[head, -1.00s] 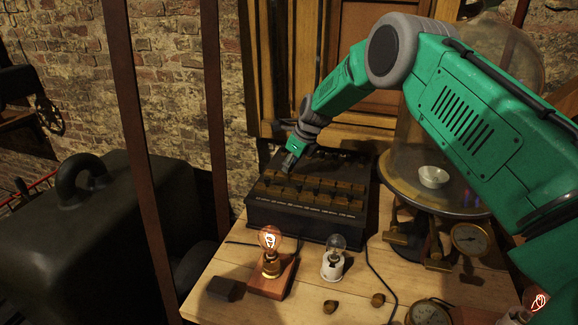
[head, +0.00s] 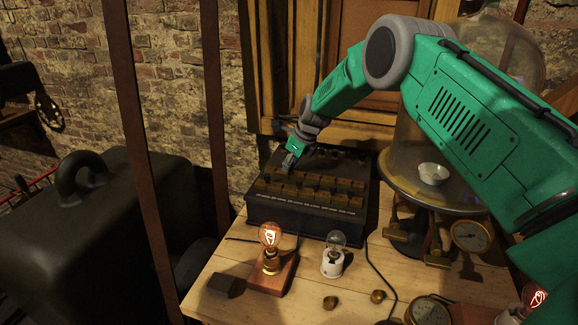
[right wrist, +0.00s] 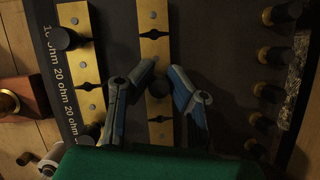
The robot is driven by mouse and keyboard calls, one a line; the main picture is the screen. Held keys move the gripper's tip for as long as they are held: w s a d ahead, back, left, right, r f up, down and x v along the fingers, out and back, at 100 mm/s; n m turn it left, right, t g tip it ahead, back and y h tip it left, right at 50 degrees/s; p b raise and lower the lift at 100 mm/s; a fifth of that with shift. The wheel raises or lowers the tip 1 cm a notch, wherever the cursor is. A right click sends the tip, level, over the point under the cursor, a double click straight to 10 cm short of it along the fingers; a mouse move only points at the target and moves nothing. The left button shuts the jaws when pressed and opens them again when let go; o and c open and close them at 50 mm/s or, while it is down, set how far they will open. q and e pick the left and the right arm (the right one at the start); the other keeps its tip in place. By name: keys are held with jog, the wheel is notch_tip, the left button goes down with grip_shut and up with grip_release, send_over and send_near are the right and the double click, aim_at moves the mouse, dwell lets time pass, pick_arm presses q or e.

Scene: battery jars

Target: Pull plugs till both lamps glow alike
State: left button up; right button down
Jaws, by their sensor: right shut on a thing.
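A dark resistance box (head: 300,217) with brass bars and dark plugs stands on the table. My right gripper (head: 288,163) is down at its top, towards the back left. In the right wrist view my right gripper (right wrist: 162,78) has its fingers on either side of a dark round plug (right wrist: 160,89), which sits at a brass bar (right wrist: 154,52); it is shut on it. Ohm labels run along the box edge. The lamp on a wooden base (head: 270,237) glows brightly. The lamp on a white base (head: 336,243) looks dark. My left gripper is not in view.
Two loose plugs lie on the table front, one (head: 330,302) left of the other (head: 377,296). A dark block (head: 226,285) lies front left. A glass bell jar on a stand (head: 410,150) and a dial gauge (head: 471,236) are at right. A cable runs beside the box.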

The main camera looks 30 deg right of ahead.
jog(key=shift+f, duration=0.1)
jog(key=c, duration=1.5)
grip_release()
jog(key=shift+o, duration=0.2)
